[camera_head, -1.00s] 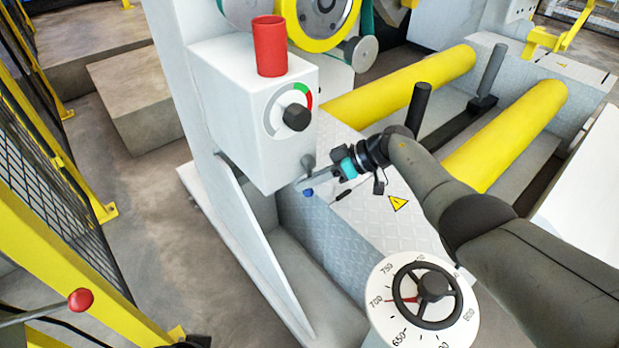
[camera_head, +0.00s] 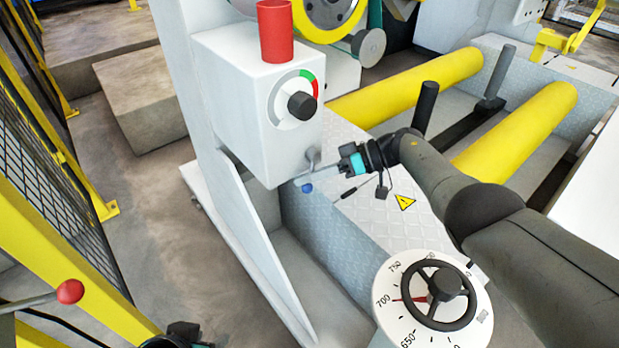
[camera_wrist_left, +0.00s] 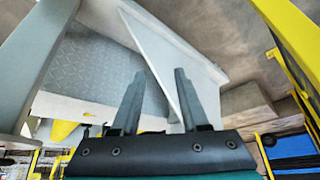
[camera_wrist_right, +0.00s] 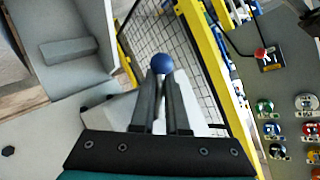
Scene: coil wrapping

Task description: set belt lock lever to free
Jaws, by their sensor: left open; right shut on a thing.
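A lever with a blue ball knob (camera_head: 307,187) sits just under the lower front corner of the grey control box (camera_head: 262,110). I take it to be the belt lock lever; no label on it is readable. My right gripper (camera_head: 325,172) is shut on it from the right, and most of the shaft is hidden. In the right wrist view the blue knob (camera_wrist_right: 162,63) shows at the tips of the closed fingers (camera_wrist_right: 161,82). My left gripper shows in the left wrist view, open and empty (camera_wrist_left: 156,80), with the machine's grey frame beyond.
The box carries a black dial knob (camera_head: 301,105) and a red cylinder (camera_head: 275,32). A black handwheel (camera_head: 437,295) on a numbered dial stands below my right arm. A red-knobbed lever (camera_head: 70,291) is at lower left, near a yellow fence (camera_head: 50,250). Yellow rollers (camera_head: 515,130) lie at right.

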